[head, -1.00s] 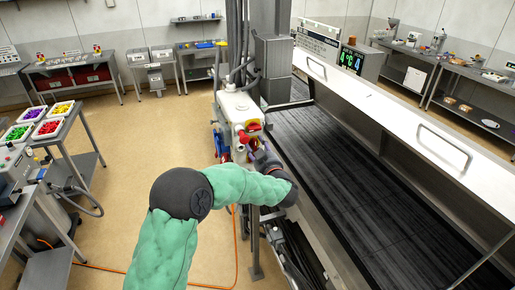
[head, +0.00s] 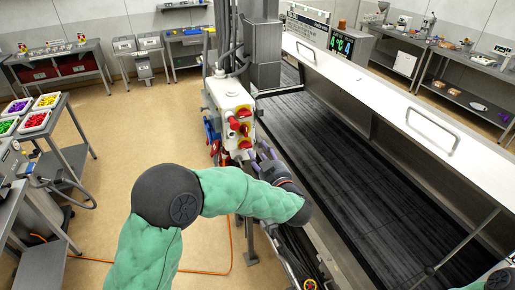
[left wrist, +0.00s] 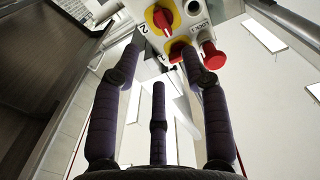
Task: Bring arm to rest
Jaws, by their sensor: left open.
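My left gripper (head: 266,162) is at the end of the green-sleeved arm, just below and to the right of the white control box (head: 229,98). In the left wrist view its dark, padded fingers (left wrist: 160,62) are spread apart with nothing between them. Beyond the fingertips that view shows the box face with red rotary switches on yellow plates (left wrist: 163,18) and a red knob (left wrist: 212,56). I cannot tell whether a fingertip touches the box.
A long machine with a dark slatted bed (head: 350,160) and a raised white hood (head: 400,105) fills the right side. A grey column (head: 263,50) stands behind the box. A side table with colored trays (head: 36,121) is at left. An orange cable crosses the open floor (head: 120,170).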

